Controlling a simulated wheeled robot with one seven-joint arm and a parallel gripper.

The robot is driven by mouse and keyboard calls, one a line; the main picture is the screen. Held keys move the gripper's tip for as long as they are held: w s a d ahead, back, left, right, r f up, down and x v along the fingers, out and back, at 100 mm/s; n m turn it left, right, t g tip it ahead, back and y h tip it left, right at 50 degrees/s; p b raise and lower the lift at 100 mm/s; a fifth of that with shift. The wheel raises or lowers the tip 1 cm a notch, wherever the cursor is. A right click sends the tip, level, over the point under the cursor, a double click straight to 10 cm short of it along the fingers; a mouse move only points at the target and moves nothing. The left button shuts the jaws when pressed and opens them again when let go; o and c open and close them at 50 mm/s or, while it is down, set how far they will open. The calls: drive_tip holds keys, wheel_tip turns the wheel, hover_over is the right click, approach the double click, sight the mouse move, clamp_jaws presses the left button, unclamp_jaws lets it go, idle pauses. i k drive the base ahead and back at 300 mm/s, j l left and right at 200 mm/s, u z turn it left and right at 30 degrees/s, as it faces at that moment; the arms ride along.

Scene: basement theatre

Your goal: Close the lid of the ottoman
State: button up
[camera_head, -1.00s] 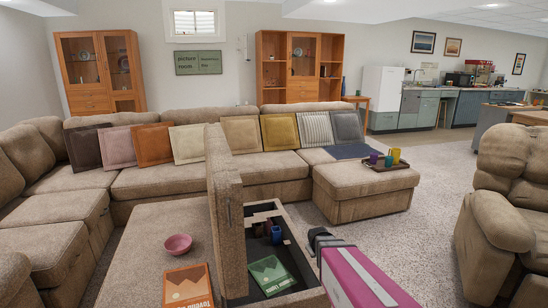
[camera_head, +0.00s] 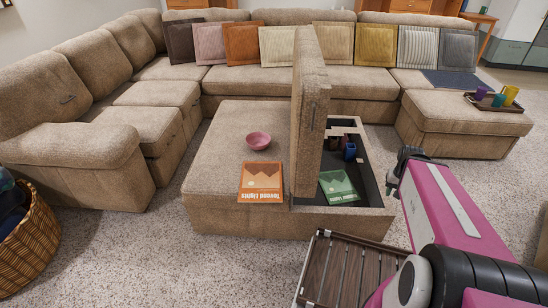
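The beige ottoman (camera_head: 240,218) stands in the middle of the head view. Its lid (camera_head: 312,110) is upright, hinged near the ottoman's middle, so the storage box on the right half is open. Inside the dark box lie a green book (camera_head: 338,187), a blue cup (camera_head: 349,151) and some brown items. A pink bowl (camera_head: 258,141) and an orange book (camera_head: 261,182) rest on the closed left half. My gripper (camera_head: 408,156) is at the end of my pink arm, right of the open box and apart from the lid. Its fingers are too small and turned to tell their state.
A sectional sofa (camera_head: 118,115) wraps the left and back, with a row of cushions. A tray (camera_head: 497,103) with cups sits on the chaise at right. A slatted wooden table (camera_head: 345,275) is near front. A wicker basket (camera_head: 25,240) stands at left.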

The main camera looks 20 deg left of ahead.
sight(312, 88)
drive_tip(key=k+j, duration=0.1)
drive_tip(key=j, duration=0.45)
drive_tip(key=k+j, duration=0.1)
drive_tip(key=j, duration=0.45)
drive_tip(key=k+j, duration=0.15)
drive_tip(key=j, duration=0.35)
drive_tip(key=k+j, duration=0.1)
drive_tip(key=j, duration=0.45)
drive_tip(key=i+l, duration=0.1)
drive_tip(key=l, duration=0.35)
drive_tip(key=i+l, duration=0.1)
drive_tip(key=l, duration=0.3)
